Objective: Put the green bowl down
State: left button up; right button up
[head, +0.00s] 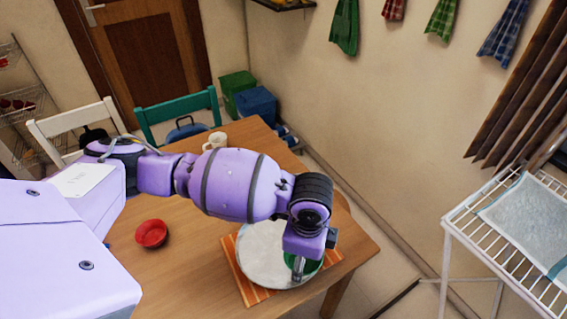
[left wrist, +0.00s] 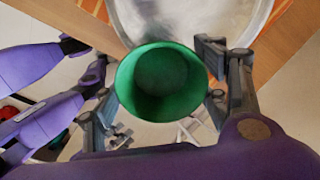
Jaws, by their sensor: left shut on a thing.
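The green bowl (head: 313,267) is in my left gripper (head: 299,270), over the right edge of a round silver tray (head: 259,265). In the left wrist view the bowl (left wrist: 160,85) sits between the fingers, its open mouth toward the camera; it looks empty. The tray (left wrist: 190,18) lies just past it at the top of that view. In the head view the gripper hides part of the bowl. I cannot tell whether the bowl touches the tray.
The tray lies on an orange striped mat (head: 243,283) on the wooden table (head: 190,270). A red bowl (head: 151,232) stands at the left and a white mug (head: 215,142) at the back. A white wire rack (head: 470,218) stands at the right. Bare table lies between the red bowl and the mat.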

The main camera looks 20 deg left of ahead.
pick_arm(q)
jog(key=w+f, duration=0.1)
jog(key=f, duration=0.1)
jog(key=w+a+f, duration=0.1)
jog(key=w+f, duration=0.1)
jog(key=shift+w+a, duration=0.1)
jog(key=shift+w+a+f, duration=0.15)
jog(key=shift+w+f, duration=0.15)
jog(key=shift+f, duration=0.05)
jog(key=f, duration=0.2)
jog(key=f+b, duration=0.1)
jog(key=shift+w+a+f, duration=0.1)
jog(key=shift+w+f, duration=0.05)
jog(key=shift+w, duration=0.1)
jog(key=shift+w+f, duration=0.1)
jog(key=shift+f, duration=0.15)
jog(key=shift+f, duration=0.15)
jog(key=o, duration=1.1)
jog(key=shift+o, duration=0.5)
